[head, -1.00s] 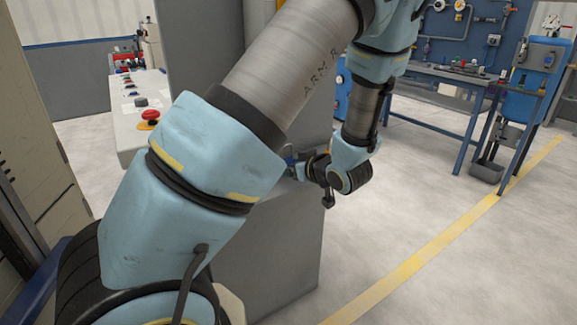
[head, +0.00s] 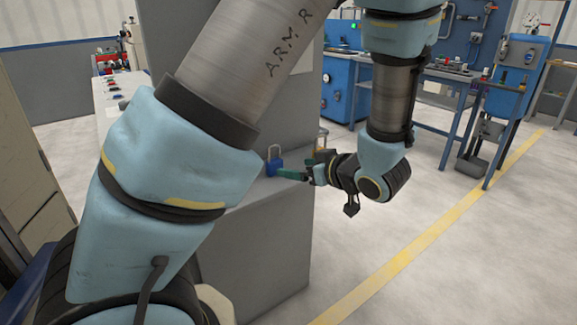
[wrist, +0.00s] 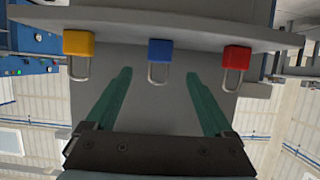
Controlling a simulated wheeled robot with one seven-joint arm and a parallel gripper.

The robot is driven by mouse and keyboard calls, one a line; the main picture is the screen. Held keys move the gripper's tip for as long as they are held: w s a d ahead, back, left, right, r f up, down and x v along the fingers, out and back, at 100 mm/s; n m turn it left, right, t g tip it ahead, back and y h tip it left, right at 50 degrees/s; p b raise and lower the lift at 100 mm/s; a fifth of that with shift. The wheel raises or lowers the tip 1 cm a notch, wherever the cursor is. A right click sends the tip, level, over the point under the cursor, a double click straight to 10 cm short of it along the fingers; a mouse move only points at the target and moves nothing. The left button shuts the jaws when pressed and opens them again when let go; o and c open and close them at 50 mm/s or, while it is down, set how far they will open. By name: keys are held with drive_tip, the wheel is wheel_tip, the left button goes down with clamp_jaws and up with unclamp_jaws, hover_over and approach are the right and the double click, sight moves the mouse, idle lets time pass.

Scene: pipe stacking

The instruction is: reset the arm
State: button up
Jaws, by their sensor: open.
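My gripper (head: 284,174) is open, with green fingers, in front of the grey cabinet's ledge in the head view. In the wrist view my gripper (wrist: 158,74) shows two spread fingers with nothing held between them. A blue padlock (wrist: 160,50) appears centred beyond the fingertips, between a yellow padlock (wrist: 78,43) and a red padlock (wrist: 237,58). The wrist picture is upside down. The red one is not visible there.
The grey cabinet (head: 258,250) stands close beside my forearm. A blue workbench (head: 440,100) and blue machine (head: 508,80) stand at back right. The floor at right, with a yellow line (head: 400,258), is clear.

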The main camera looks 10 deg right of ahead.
drive_tip(key=shift+s+d+r, duration=0.25)
drive_tip(key=shift+s, duration=0.3)
drive_tip(key=shift+w, duration=0.1)
drive_tip(key=w+h+p, duration=0.1)
drive_tip(key=w, duration=0.1)
drive_tip(key=w+r+g+h+p, duration=0.1)
drive_tip(key=w+h, duration=0.1)
drive_tip(key=w+m+g+h+p, duration=0.1)
drive_tip(key=w, duration=0.1)
drive_tip(key=shift+a+r, duration=0.4)
drive_tip(key=s+a+r+m+g+p, duration=0.1)
drive_tip(key=s+a+r+g+p, duration=0.1)
drive_tip(key=a, duration=0.4)
drive_tip(key=s+a+r+m+g+h+p, duration=0.1)
drive_tip(key=s+a+r+m+g+p, duration=0.1)
drive_tip(key=s+a+g, duration=0.2)
drive_tip(key=s+a+r+m+g+h+p, duration=0.1)
drive_tip(key=s+a, duration=0.3)
drive_tip(key=a, duration=0.6)
drive_tip(key=shift+s+a+r+m+g+p, duration=0.15)
drive_tip(key=shift+s+r+m+g+p, duration=0.25)
drive_tip(key=shift+r+m+g, duration=0.4)
drive_tip(key=shift+w+f, duration=0.1)
drive_tip(key=shift+w, duration=0.05)
drive_tip(key=shift+c, duration=0.4)
